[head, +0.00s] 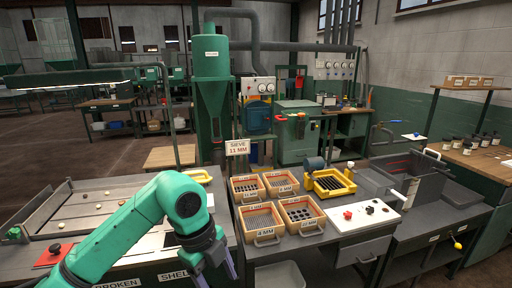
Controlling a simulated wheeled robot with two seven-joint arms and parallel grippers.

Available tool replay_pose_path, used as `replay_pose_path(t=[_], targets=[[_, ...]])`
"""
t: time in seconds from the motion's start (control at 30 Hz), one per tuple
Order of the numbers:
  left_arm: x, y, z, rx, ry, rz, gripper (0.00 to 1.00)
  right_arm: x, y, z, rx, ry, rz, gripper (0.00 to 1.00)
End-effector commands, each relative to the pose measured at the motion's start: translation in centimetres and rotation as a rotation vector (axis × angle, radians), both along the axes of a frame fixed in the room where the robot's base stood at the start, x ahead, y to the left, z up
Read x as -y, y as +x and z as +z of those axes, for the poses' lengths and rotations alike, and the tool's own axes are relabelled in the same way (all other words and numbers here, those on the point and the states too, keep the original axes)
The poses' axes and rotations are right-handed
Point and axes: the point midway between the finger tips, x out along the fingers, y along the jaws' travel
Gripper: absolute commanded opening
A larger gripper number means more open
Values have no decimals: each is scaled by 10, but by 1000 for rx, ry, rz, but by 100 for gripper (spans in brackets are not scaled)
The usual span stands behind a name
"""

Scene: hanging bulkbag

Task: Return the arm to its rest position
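My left arm (135,222) is green and comes in from the lower left, bent over the front of the bench. My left gripper (215,275) points down at the bottom edge of the head view. Its two fingers stand apart and it looks empty, though the tips are partly cut off by the frame. It is just left of the wooden sieve boxes and touches none of them that I can see. My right gripper is not in view.
Several wooden sieve boxes (262,218) stand on the bench, one labelled 4 MM. A sorting tray (85,205) with small pieces lies left, beside a red button block (53,254).

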Motion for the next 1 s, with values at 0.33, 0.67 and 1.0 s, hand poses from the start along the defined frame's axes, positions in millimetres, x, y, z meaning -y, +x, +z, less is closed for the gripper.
replay_pose_path(t=[0.33,0.67,1.0], targets=[[92,20,-4,-107,-763,-101,67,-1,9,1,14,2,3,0],[23,154,-112,183,-1375,715,67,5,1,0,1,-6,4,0],[-121,79,-375,275,-911,1516,67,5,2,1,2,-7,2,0]])
